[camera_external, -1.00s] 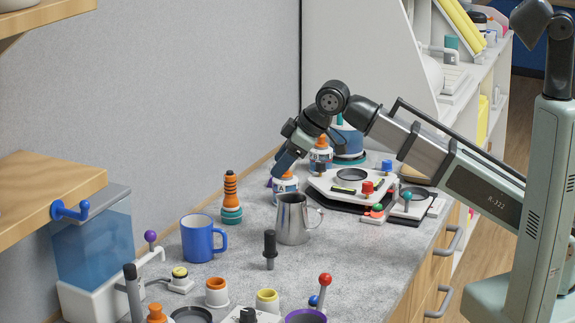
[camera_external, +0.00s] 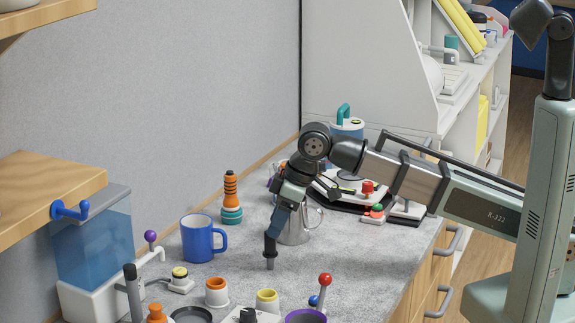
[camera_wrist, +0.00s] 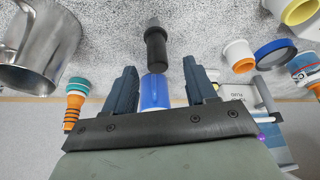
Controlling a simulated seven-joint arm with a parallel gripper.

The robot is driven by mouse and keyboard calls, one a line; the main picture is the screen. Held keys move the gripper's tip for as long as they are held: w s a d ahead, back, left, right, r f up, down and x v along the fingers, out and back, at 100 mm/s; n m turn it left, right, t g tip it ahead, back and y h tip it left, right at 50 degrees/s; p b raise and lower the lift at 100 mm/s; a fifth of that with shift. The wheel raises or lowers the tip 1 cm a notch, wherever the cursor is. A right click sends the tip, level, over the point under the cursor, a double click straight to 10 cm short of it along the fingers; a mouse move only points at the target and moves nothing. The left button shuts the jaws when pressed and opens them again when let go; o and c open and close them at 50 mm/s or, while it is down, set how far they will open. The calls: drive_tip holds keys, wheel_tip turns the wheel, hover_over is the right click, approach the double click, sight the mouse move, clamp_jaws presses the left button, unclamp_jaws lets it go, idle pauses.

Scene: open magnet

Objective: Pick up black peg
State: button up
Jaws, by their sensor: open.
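The black peg (camera_external: 270,261) stands upright on the grey countertop, with a wide dark grip and a thinner grey lower part. In the wrist view the black peg (camera_wrist: 155,48) lies just past the fingertips, centred in the gap between them. My gripper (camera_external: 274,233) is open and points down at the top of the peg, overlapping it in the external view. In the wrist view my gripper (camera_wrist: 160,66) shows both dark fingers apart, with nothing held. Whether the fingers touch the peg cannot be told.
A metal pitcher (camera_external: 293,222) stands close behind my gripper, and a blue mug (camera_external: 198,240) to its left. Orange (camera_external: 216,292) and yellow (camera_external: 267,300) cups and a red-topped lever (camera_external: 324,284) stand in front. Bare countertop lies to the right.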

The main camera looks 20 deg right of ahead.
sight(265, 253)
drive_tip(key=shift+d+x, duration=0.2)
drive_tip(key=shift+x, duration=1.75)
drive_tip(key=shift+d+x, duration=0.15)
drive_tip(key=shift+x, duration=1.85)
drive_tip(key=shift+f, duration=0.1)
drive_tip(key=c, duration=0.9)
